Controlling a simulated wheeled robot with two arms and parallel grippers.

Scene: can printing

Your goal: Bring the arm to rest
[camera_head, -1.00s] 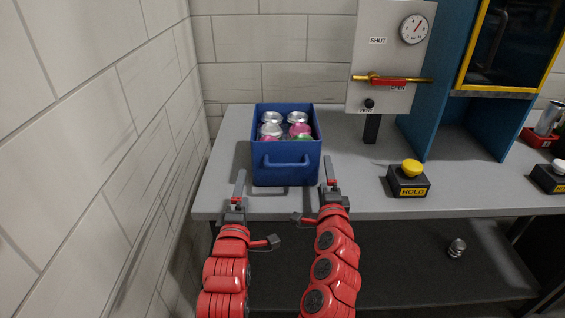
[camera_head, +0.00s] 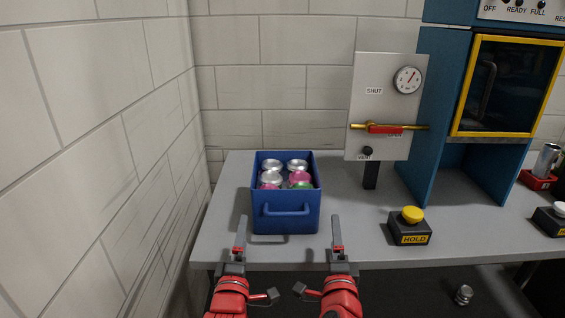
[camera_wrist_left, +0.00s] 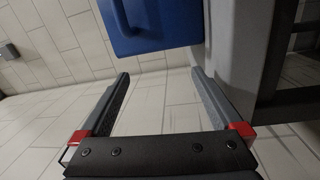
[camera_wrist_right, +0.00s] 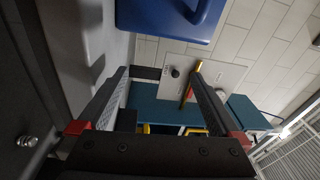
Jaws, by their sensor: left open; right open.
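My left gripper (camera_head: 241,240) is in front of the table's front edge, below the left part of the blue bin. In the left wrist view its two fingers (camera_wrist_left: 160,74) stand wide apart with nothing between them. My right gripper (camera_head: 337,238) is beside it on the right, also in front of the edge. In the right wrist view its fingers (camera_wrist_right: 160,70) are wide apart and empty. Both grippers are apart from the blue bin (camera_head: 285,212), which stands upright on the grey table and holds several cans (camera_head: 297,166), silver-topped with some pink and green.
A HOLD button box (camera_head: 409,230) with a yellow top is on the table (camera_head: 350,230) to the right. A panel (camera_head: 384,100) with gauge and yellow-red lever stands behind. A blue machine (camera_head: 440,160) is at right. A loose can (camera_head: 463,294) lies below the table. A tiled wall is at left.

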